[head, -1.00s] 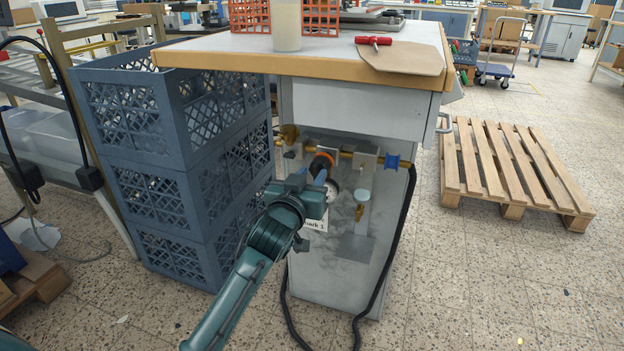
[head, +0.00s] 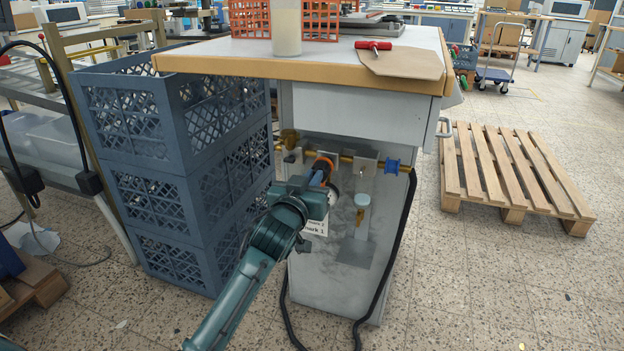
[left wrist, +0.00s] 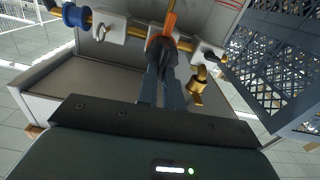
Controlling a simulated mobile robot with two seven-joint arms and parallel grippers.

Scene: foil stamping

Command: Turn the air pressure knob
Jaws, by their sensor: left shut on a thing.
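The air pressure knob is black with an orange collar (head: 324,162), on the brass pipe at the front of the grey cabinet. My left gripper (head: 318,180) reaches it from the front and hides most of the knob. In the left wrist view, the dark knob (left wrist: 162,48) sits between the tips of my left fingers (left wrist: 161,68), which are shut on it. A white label (head: 316,226) with "mark 1" and a partly covered line above it shows beside the gripper. The gauge behind the gripper is mostly hidden. My right gripper is out of view.
Stacked blue-grey crates (head: 205,185) stand close on the left of my arm. The worktop edge (head: 300,72) overhangs the pipework. A blue fitting (head: 392,166) with a black hose (head: 408,215) is on the right. A wooden pallet (head: 510,170) lies farther right on open floor.

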